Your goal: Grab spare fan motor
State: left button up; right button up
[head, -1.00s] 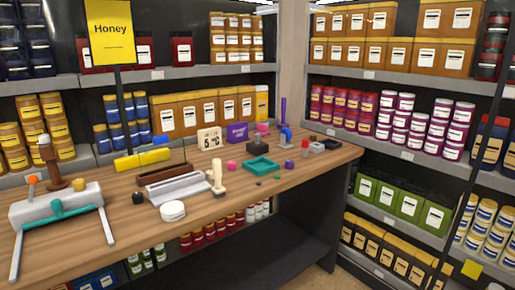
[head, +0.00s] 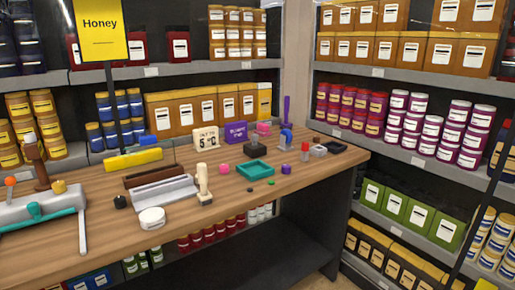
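I cannot identify a spare fan motor for certain. Many small items stand on a wooden table (head: 235,222). A grey-white device (head: 25,212) with a teal bar is cut off at the left edge. A grey tray-like piece (head: 165,193), a white round tin (head: 152,219) and a cream upright piece (head: 203,183) are in the middle. A teal square tray (head: 255,170) and a small dark box with a pink top (head: 260,145) are further right. Neither gripper shows.
Shelves behind the table hold jars and orange boxes (head: 195,112). A right-hand shelf holds purple jars (head: 430,130) and green boxes (head: 410,212). A yellow Honey sign (head: 99,30) stands on a dark pole at the left. The table's front middle is mostly bare.

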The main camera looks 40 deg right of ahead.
aim_at(255, 149)
jog(key=l+u, duration=0.2)
jog(key=l, duration=1.35)
